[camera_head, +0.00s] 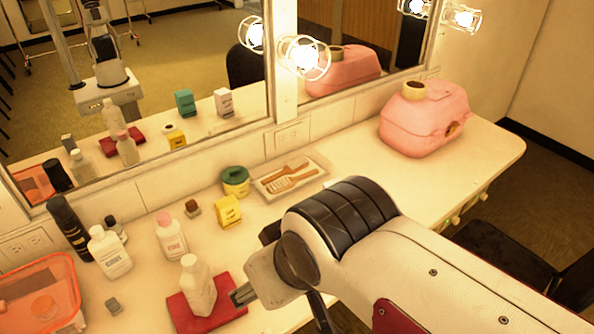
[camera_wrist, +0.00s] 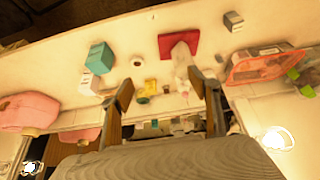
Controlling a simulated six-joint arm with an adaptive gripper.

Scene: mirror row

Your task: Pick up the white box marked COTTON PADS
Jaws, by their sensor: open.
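In the wrist view a plain-looking white box (camera_wrist: 90,84) stands against a teal box (camera_wrist: 100,57), left of my gripper's left finger; its lettering is too small to read. In the head view my arm hides the box itself, but a white box with dark print (camera_head: 223,102) shows in the mirror beside a teal one. My gripper (camera_head: 243,294) is at the white bottle on the red cloth in the head view. In the wrist view my gripper (camera_wrist: 160,92) has its fingers wide apart and holds nothing.
A white bottle (camera_head: 197,288) stands on a red cloth (camera_head: 225,310) by my fingers. More bottles (camera_head: 109,252), a yellow box (camera_head: 228,211), a green-lidded jar (camera_head: 235,181) and a brush tray (camera_head: 291,179) stand near the mirror. A pink case (camera_head: 425,125) is at right, an orange bin (camera_head: 40,290) at left.

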